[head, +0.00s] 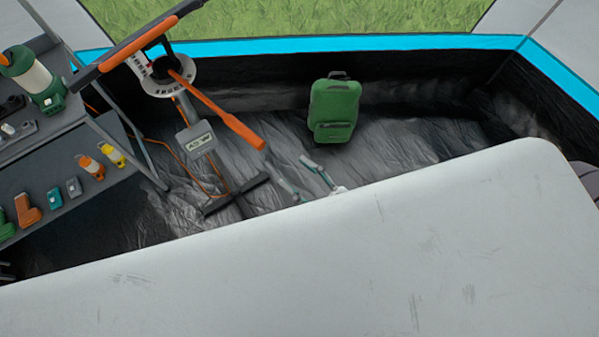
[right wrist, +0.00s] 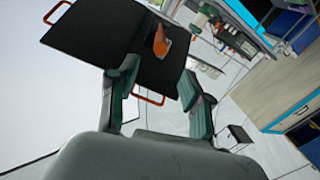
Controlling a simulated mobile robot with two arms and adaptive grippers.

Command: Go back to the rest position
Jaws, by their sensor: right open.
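My right gripper (head: 305,180) shows in the head view just past the edge of a large pale surface, with its two green-grey fingers spread apart. In the right wrist view the same gripper (right wrist: 160,90) is open, and I see nothing held between its fingers. Beyond the fingers there is a black flat panel (right wrist: 95,40) with orange handles, and an orange object (right wrist: 161,40) appears in front of it. My left gripper is not in view.
The scratched pale surface (head: 330,260) fills the front. A green backpack (head: 335,108) stands on the dark tent floor. At left are an orange-handled device (head: 198,138) and a grey shelf (head: 60,222) with lanterns and small items. The wrist view shows a wood-edged cabinet (right wrist: 285,95).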

